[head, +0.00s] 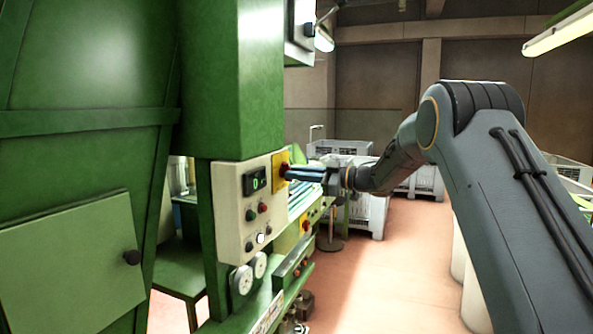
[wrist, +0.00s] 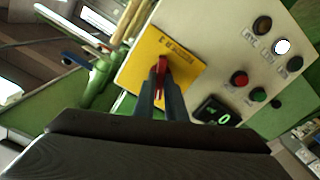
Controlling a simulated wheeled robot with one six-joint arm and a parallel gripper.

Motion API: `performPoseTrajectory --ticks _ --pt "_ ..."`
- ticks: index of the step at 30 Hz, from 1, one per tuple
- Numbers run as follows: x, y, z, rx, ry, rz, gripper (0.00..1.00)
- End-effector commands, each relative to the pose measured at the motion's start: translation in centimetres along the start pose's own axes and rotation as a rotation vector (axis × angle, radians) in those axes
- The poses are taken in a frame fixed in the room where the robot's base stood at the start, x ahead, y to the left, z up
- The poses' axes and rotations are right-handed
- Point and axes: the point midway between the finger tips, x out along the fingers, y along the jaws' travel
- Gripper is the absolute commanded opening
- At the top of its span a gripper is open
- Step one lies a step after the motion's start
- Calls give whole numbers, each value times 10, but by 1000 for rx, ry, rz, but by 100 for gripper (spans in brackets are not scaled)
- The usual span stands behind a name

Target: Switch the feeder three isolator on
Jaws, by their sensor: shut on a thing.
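The isolator is a red rotary handle (wrist: 161,66) on a yellow plate (wrist: 181,57), set in a cream control panel. In the head view the yellow plate (head: 279,162) is on the panel's right part, with the red handle (head: 284,170) beside my fingertips. My gripper (wrist: 160,88) is shut on the red handle, one finger on each side of it. In the head view my gripper (head: 292,172) reaches in from the right. The fingers hide part of the handle, and I cannot tell its switch position.
The cream panel (head: 231,217) also carries a small display (head: 255,181), red and green buttons and a white lamp (head: 260,238). The green machine (head: 232,80) fills the left. Grey crates (head: 368,215) stand behind. Open floor (head: 405,285) lies at centre right.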

Motion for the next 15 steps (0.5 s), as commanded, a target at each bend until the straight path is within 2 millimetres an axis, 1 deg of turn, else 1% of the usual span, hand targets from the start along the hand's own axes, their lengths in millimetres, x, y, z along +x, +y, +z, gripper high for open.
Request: performPoseTrajectory --ticks 6,15 --pt "0 0 -1 188 -1 0 0" --pt "0 0 0 375 -1 0 0"
